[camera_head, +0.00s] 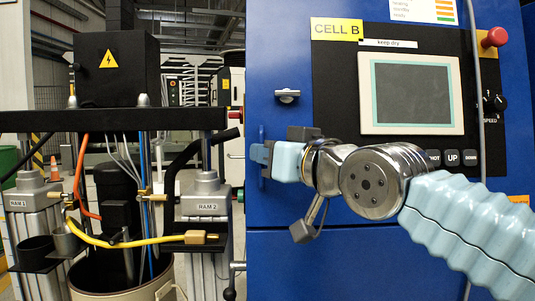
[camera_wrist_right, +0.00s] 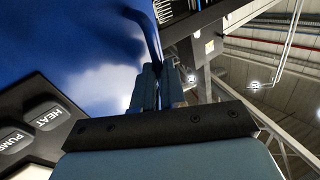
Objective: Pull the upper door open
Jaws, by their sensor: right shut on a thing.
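The upper door (camera_head: 275,200) is the blue front of the cabinet on the right in the head view. It carries the screen panel and looks shut, with no gap visible at its left edge. Its blue handle (camera_head: 262,133) is at that left edge, mostly hidden by my fingers. My right gripper (camera_head: 262,156) reaches in from the right and is shut on the handle. In the right wrist view the fingers (camera_wrist_right: 158,88) are close together around the lower part of the blue handle bar (camera_wrist_right: 149,30). My left gripper is not in view.
A small silver latch (camera_head: 288,96) sits above the handle. The panel has a screen (camera_head: 411,93), buttons (camera_head: 452,157) and a red knob (camera_head: 494,37); a grey cable (camera_head: 476,90) hangs before it. The pump rig (camera_head: 110,120) stands left of the cabinet.

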